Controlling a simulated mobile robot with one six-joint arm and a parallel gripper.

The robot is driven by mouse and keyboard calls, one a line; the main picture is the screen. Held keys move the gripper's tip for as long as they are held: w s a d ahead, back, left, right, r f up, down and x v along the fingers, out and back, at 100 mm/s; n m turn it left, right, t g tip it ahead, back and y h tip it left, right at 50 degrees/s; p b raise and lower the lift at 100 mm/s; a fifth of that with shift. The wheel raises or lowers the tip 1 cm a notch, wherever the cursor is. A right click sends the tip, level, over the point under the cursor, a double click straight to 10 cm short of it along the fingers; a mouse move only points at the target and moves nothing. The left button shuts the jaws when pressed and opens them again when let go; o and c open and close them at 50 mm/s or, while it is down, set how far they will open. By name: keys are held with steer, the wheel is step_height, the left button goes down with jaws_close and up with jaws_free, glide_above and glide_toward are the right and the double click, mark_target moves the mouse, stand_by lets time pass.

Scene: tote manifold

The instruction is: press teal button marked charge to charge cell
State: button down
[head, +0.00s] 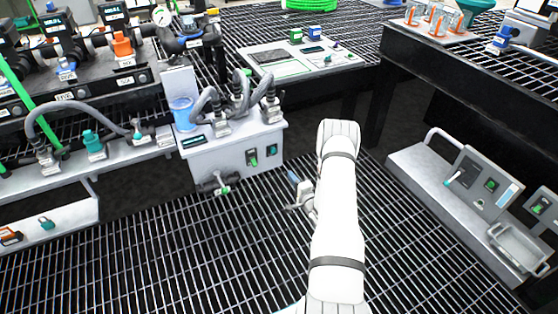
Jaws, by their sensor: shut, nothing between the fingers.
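A white box unit (215,157) stands at centre left. On its front, a small dark plate with a teal button (272,149) sits right of a dark plate with a green switch (252,157). Any marking on the button is too small to read, so I cannot tell if it says charge. A clear container with blue liquid (183,113) stands on the unit, and I cannot tell if it is the cell. My gripper (291,207) is low and right of the unit, apart from the button. It is shut and empty, partly hidden behind my white arm.
Grey hoses (240,92) arch over the unit's top, and a valve with a green handle (221,187) juts from its lower front. The grated floor (150,255) is clear.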

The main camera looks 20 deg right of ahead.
mark_target(274, 151)
steer(key=w+b, duration=0.1)
steer(key=w, duration=0.3)
steer(key=w+b, duration=0.2)
steer(key=w, duration=0.2)
steer(key=w+b, duration=0.2)
steer(key=w, duration=0.2)
steer(key=shift+w+a+f, duration=0.1)
steer(key=shift+w+a, duration=0.15)
steer(key=shift+w, duration=0.7)
